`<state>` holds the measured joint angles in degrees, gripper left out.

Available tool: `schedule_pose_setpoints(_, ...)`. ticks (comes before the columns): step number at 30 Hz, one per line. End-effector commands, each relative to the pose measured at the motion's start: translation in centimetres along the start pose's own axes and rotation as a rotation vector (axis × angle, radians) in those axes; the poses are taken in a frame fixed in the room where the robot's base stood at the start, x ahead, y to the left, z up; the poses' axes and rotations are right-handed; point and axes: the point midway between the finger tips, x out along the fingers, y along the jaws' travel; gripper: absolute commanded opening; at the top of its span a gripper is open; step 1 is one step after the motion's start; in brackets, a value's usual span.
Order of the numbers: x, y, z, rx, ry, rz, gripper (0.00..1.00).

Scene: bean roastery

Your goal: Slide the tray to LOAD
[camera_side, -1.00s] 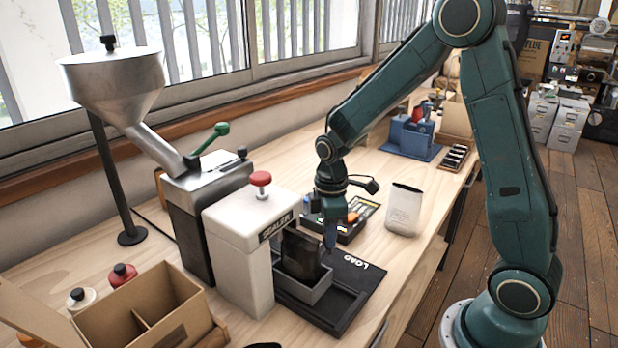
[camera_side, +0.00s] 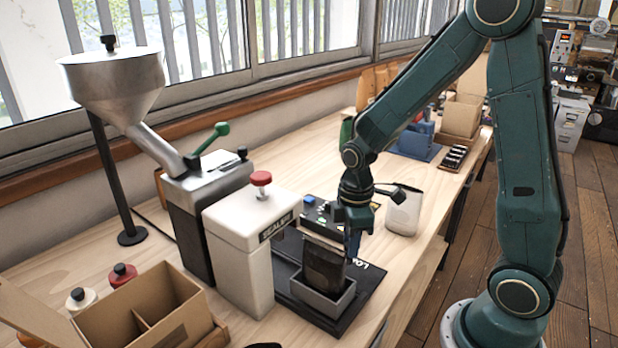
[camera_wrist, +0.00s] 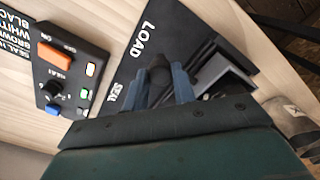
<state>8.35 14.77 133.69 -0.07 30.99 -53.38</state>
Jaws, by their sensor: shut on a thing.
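The grey tray (camera_side: 330,305) sits on the black base plate (camera_side: 375,279), out in front of the white sealer (camera_side: 240,245). A dark bag (camera_side: 323,266) stands upright in it. My gripper (camera_side: 353,249) is low at the tray's far right side, beside the bag. In the wrist view my gripper's blue fingers (camera_wrist: 160,88) are shut on a dark rounded knob (camera_wrist: 159,74), apparently the tray's handle. The white LOAD mark (camera_wrist: 144,40) is just ahead of the fingers, and the SEAL mark (camera_wrist: 114,96) is to their left. The tray's far side is partly hidden.
A control box (camera_wrist: 72,74) with a knob, buttons and lit lamps lies close to the plate. A pale pouch (camera_side: 404,212) stands to the right of my gripper. A cardboard box (camera_side: 150,315) is at front left. Bare table lies at the front right.

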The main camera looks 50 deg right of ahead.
Motion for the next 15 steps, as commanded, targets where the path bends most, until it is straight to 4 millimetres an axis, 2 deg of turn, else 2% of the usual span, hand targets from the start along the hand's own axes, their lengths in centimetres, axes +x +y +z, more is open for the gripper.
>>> schedule_pose_setpoints(2,0.02,-0.36,0.41,0.003,-0.012,-0.012,0.0)
schedule_pose_setpoints(3,0.03,-0.37,0.42,0.003,-0.013,-0.012,0.32)
schedule_pose_setpoints(6,0.05,-0.35,0.39,0.003,-0.011,-0.011,0.48)
schedule_pose_setpoints(15,0.0,-0.24,0.25,0.002,-0.008,-0.008,0.48)
